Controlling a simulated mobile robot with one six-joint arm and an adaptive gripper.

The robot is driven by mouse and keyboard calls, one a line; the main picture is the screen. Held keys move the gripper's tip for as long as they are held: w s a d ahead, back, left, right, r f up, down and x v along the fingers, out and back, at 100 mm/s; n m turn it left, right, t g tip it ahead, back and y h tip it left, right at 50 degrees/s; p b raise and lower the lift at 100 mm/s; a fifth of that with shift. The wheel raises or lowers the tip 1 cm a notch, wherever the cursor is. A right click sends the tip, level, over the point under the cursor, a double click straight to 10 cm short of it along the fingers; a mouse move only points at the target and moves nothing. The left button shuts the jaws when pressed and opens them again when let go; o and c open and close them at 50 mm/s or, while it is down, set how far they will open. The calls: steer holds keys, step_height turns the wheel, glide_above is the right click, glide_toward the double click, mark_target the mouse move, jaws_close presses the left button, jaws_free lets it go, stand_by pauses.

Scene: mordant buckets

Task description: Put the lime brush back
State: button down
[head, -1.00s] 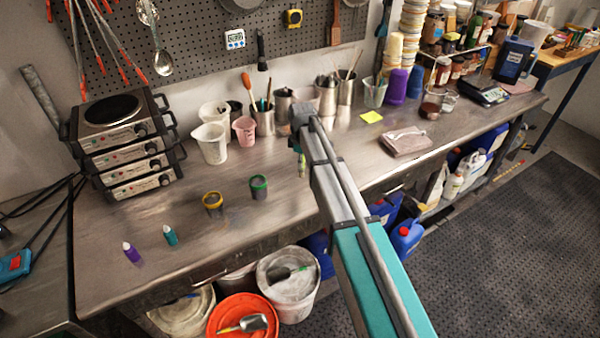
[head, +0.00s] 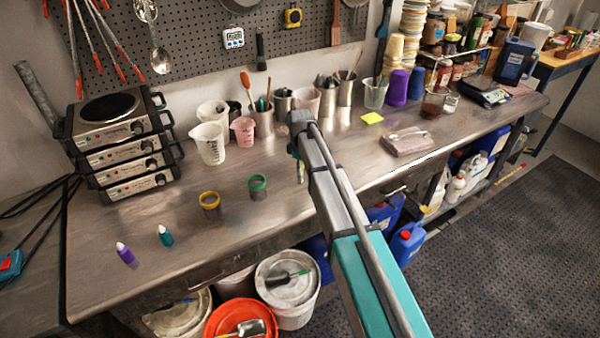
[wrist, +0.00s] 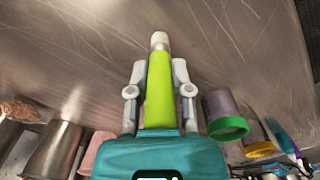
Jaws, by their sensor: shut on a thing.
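The lime brush (wrist: 159,92) is in my gripper (wrist: 157,78), with its lime-green handle between the two grey fingers and a pale tip beyond them. In the head view a small lime part of the brush (head: 300,172) shows below the end of my arm, over the middle of the bench. My gripper (head: 299,150) is mostly hidden there by my own arm. The brush appears to be above the bench (head: 330,180); I cannot tell how high. Its other end is hidden by the gripper.
Behind my gripper stand metal pots with tools (head: 263,120), a pink beaker (head: 243,131) and a white jug (head: 208,144). The front middle bench is clear.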

steer(key=shift+f, duration=0.4)
steer(key=c, duration=0.5)
jaws_free()
steer(key=shift+r, duration=0.1)
steer(key=shift+c, duration=0.2)
steer(key=shift+r, duration=0.2)
step_height(320, 180, up, 12)
steer(key=p, duration=1.2)
stand_by(0.3)
